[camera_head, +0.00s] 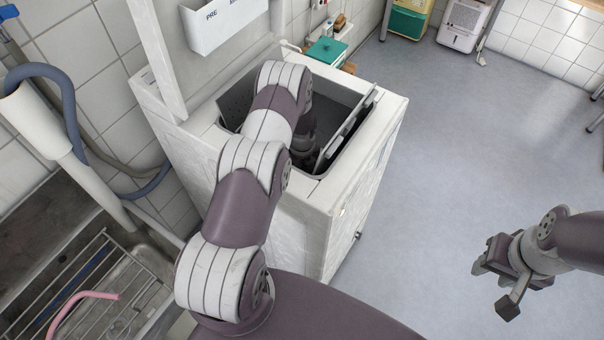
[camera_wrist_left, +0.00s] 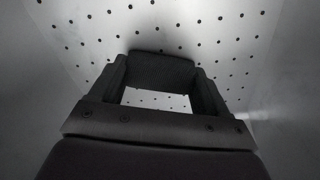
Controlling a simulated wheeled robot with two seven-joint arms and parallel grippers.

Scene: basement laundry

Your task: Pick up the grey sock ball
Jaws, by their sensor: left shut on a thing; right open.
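In the left wrist view, a dark grey, knit-looking thing, which appears to be the grey sock ball (camera_wrist_left: 158,66), sits between the fingertips of my left gripper (camera_wrist_left: 160,74). The fingers are shut on it, and a gap below it shows the holed metal of a drum (camera_wrist_left: 85,28). In the head view my left arm reaches down into the open white top-loading washer (camera_head: 312,228), and the sock ball is hidden. My right gripper (camera_head: 494,290) is open and empty over the floor at the right.
The washer's raised lid flaps (camera_head: 350,125) stand close to my left arm. A sink with a wire rack (camera_head: 75,290) and pink hose (camera_head: 82,303) is at the left. A white dehumidifier (camera_head: 464,25) stands at the back. The grey floor (camera_head: 480,140) at the right is clear.

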